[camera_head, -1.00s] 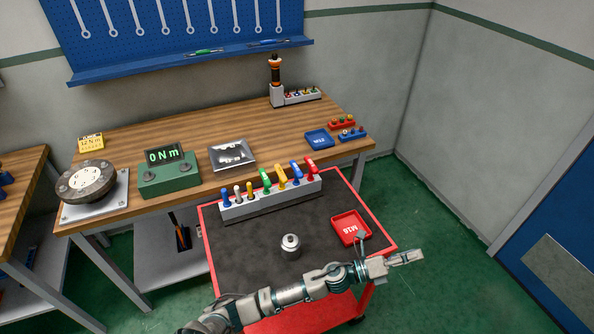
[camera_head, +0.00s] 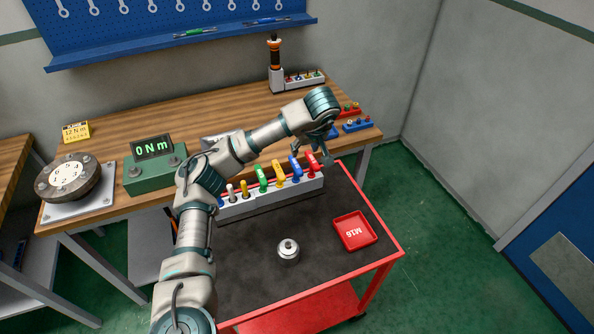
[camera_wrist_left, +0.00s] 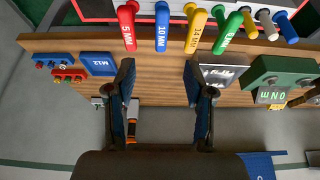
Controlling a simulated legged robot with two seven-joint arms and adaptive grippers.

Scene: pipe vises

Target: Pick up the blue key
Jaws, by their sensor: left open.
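The large blue key (camera_head: 295,168), marked 10 MM, stands in the grey rack (camera_head: 270,200) between a red and a yellow key. It also shows at the top of the left wrist view (camera_wrist_left: 162,27). A smaller blue key (camera_head: 220,200) is at the rack's left end, partly hidden by my arm. My left gripper (camera_head: 326,154) is open and empty, close to the red key (camera_head: 312,160) at the rack's right end. In the left wrist view its open fingers (camera_wrist_left: 160,64) are apart from the keys, and the large blue key lies in line with the gap between them. My right gripper does not show.
The rack stands on a red cart (camera_head: 340,285) with a metal cylinder (camera_head: 288,250) and a red M16 tray (camera_head: 354,231). Behind it is a wooden bench (camera_head: 120,135) with a green torque display (camera_head: 152,165).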

